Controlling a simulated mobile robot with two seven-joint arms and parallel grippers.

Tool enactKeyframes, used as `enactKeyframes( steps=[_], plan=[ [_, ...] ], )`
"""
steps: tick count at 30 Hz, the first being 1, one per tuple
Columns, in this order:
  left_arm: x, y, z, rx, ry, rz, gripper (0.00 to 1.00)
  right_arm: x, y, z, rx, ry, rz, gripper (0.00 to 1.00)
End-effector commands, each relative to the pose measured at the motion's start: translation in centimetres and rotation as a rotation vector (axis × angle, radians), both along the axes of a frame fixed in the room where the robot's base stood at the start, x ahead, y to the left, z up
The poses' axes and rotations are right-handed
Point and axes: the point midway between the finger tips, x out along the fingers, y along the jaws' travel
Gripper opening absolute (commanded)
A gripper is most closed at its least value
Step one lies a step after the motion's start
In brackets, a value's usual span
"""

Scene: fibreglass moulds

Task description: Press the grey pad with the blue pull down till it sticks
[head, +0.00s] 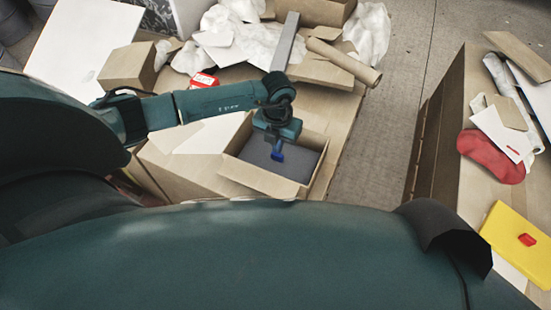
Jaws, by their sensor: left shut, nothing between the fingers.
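My left arm comes in from the left, and the gripper hangs over the box, pointing down. The gripper is shut with nothing in it. I cannot tell whether its tips touch the pull or the pad. The gripper hides part of the pad's far side. My right gripper is not in view.
Crumpled white sheet (221,33), cardboard pieces, a grey bar (286,42) and a cardboard tube (344,61) clutter the table behind the box. A red label (204,79) lies near my arm. A second table at right holds a red pouch (490,157) and a yellow case (517,243).

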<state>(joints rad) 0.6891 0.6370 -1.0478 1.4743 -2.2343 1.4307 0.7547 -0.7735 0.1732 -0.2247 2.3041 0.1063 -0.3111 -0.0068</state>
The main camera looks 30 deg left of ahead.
Motion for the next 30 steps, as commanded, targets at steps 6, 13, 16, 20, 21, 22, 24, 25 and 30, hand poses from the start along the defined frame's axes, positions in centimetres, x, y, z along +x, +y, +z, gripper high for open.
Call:
enactKeyframes(
  steps=[6, 13, 16, 20, 21, 22, 24, 25, 30],
  plan=[
    [0.0, 0.0, -0.4, 0.0, 0.0, 0.0, 0.0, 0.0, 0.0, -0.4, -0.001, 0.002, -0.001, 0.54],
    [0.0, 0.0, -0.8, 0.0, 0.001, 0.0, 0.0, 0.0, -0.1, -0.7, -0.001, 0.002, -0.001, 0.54],
    [0.0, 0.0, -0.9, 0.0, 0.001, 0.0, 0.0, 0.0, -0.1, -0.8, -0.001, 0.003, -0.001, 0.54],
    [0.0, 0.0, -1.1, 0.0, 0.001, 0.0, 0.0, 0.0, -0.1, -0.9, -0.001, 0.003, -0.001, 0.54],
    [0.0, 0.0, -1.2, 0.0, 0.001, 0.0, 0.0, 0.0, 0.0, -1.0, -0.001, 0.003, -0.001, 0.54],
    [0.0, 0.0, -1.2, 0.0, 0.001, 0.0, 0.0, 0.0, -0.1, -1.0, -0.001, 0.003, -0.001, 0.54],
    [0.0, 0.0, -1.3, 0.0, 0.001, 0.0, 0.0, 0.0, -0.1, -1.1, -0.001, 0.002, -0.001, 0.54],
    [0.0, 0.0, -1.4, 0.0, 0.001, 0.0, 0.0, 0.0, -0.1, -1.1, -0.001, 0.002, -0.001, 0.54],
    [0.0, 0.0, -1.6, 0.0, 0.0, 0.0, 0.0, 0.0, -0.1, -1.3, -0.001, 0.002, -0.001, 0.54]
  ],
)
